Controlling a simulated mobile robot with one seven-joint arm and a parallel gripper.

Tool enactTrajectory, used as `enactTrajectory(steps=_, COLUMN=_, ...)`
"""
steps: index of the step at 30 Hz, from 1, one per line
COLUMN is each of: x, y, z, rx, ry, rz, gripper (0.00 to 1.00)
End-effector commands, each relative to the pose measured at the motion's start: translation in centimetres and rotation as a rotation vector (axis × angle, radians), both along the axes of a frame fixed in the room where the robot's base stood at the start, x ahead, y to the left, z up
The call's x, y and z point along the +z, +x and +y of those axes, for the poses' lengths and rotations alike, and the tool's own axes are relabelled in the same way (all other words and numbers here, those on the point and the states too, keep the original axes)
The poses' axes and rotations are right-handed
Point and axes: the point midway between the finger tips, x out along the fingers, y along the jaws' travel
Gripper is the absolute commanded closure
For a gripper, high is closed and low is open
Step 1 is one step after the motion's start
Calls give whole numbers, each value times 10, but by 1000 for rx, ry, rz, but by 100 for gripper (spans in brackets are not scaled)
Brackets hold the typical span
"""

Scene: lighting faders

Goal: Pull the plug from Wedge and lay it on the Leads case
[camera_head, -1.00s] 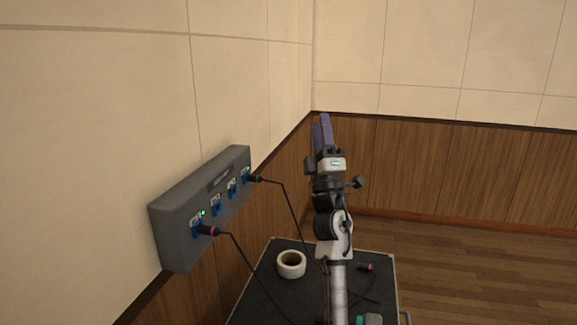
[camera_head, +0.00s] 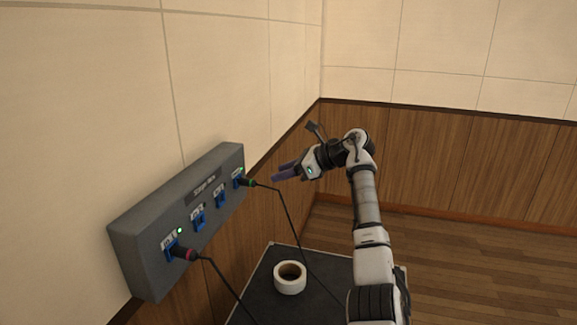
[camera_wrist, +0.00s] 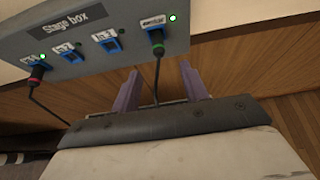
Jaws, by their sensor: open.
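A black plug with a green ring (camera_head: 249,183) sits in the far-end socket of the grey stage box (camera_head: 150,235); the plug also shows in the wrist view (camera_wrist: 158,50). That socket's label is the longest of the row, but I cannot read it surely as Wedge. My gripper (camera_head: 284,172) is open and empty, with its purple fingers pointing at this plug, a short way off. In the wrist view its fingers (camera_wrist: 161,82) lie apart below the plug, with the plug's cable between them. The dark case top (camera_head: 262,283) is below; its name is not visible.
A second plug with a pink-red ring (camera_head: 186,254) sits in the near-end socket, its cable hanging over the case. Two middle sockets (camera_head: 199,219) are empty. A white tape roll (camera_head: 290,277) lies on the case. My arm hides the case's right part.

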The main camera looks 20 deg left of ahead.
Motion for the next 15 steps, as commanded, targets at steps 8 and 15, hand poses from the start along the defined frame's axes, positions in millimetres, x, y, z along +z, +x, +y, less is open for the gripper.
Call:
enactTrajectory(steps=8, x=-16, y=0, z=28, rx=4, ry=3, rz=2, gripper=55)
enactTrajectory(steps=15, x=-28, y=1, z=57, rx=1, ry=1, rz=2, gripper=55)
